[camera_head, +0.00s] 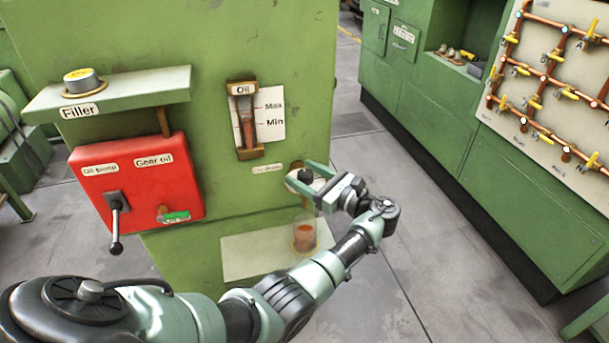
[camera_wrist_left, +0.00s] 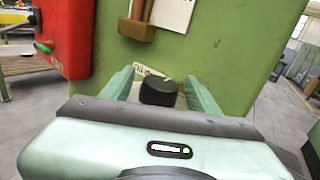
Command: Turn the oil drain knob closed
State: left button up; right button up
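The oil drain knob (camera_head: 305,175) is a black round knob on the front of the green machine, beside the "Oil drain" label (camera_head: 268,169). My left gripper (camera_head: 306,178) is at the knob, with its green fingers apart on either side of it. In the left wrist view the black knob (camera_wrist_left: 158,91) sits between the two fingers, with gaps visible at its sides. A clear cup with orange-brown oil (camera_head: 304,234) stands on the ledge (camera_head: 245,255) below the knob. My right gripper is not in view.
The oil level gauge (camera_head: 245,121) is above the knob. A red gear oil box (camera_head: 137,182) with a black lever (camera_head: 116,222) juts out at the left, under the filler shelf (camera_head: 110,92). A panel of copper pipes with yellow valves (camera_head: 560,85) stands at the right. Floor between is clear.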

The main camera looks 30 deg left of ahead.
aim_at(311, 179)
pick_arm(q)
jog(key=d, duration=0.2)
jog(key=d+b, duration=0.1)
jog(key=d, duration=0.4)
jog(key=shift+s+d, duration=0.35)
jog(key=shift+s, duration=0.05)
dwell(0.3)
